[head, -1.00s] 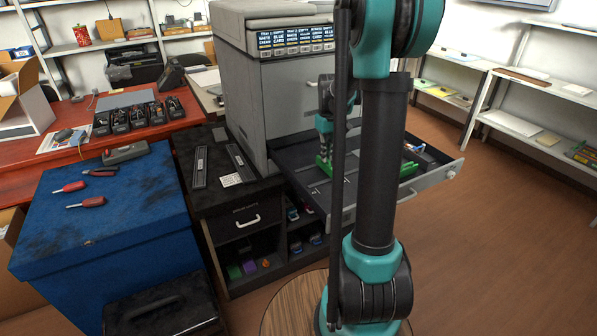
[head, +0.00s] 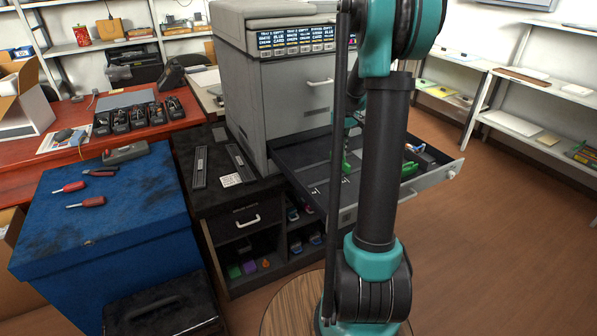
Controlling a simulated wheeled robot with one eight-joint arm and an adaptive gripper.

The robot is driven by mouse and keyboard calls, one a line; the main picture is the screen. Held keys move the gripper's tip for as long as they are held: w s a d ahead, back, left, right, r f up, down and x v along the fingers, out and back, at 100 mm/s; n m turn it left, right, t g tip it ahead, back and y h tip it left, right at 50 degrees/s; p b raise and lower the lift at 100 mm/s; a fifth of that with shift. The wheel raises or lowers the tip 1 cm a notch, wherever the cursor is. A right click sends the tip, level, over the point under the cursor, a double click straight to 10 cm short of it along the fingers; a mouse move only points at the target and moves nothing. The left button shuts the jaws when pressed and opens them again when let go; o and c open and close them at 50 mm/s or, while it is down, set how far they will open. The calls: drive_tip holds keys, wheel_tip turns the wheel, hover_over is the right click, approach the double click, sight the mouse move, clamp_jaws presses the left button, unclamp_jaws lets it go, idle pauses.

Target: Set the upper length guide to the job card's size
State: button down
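The open paper drawer (head: 299,176) sticks out of the grey machine (head: 293,100). A green piece (head: 346,166), perhaps the upper length guide, shows in it beside my arm, partly hidden. Just above it is a bit of my teal wrist (head: 350,122). My arm's dark link hides my fingers, so I cannot tell whether they are open, shut or touching the green piece. A small white card (head: 231,180) lies on the black cabinet top; I cannot tell whether it is the job card, and its print is too small to read.
Small green and blue parts (head: 417,149) sit at the drawer's right end. A blue chest (head: 110,215) with red-handled tools stands at left. Toner cartridges (head: 140,113) stand on the red bench. White shelves (head: 515,124) stand at right. Wooden floor (head: 500,250) is clear at lower right.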

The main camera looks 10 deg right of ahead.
drive_tip(key=shift+w+d, duration=0.3)
drive_tip(key=shift+d, duration=0.65)
drive_tip(key=shift+w+d, duration=0.3)
drive_tip(key=shift+d, duration=0.6)
drive_tip(key=shift+w+d, duration=0.3)
drive_tip(key=shift+d, duration=0.65)
drive_tip(key=c, duration=1.8)
unclamp_jaws()
wheel_tip(320, 180, up, 7)
drive_tip(key=shift+a, duration=0.1)
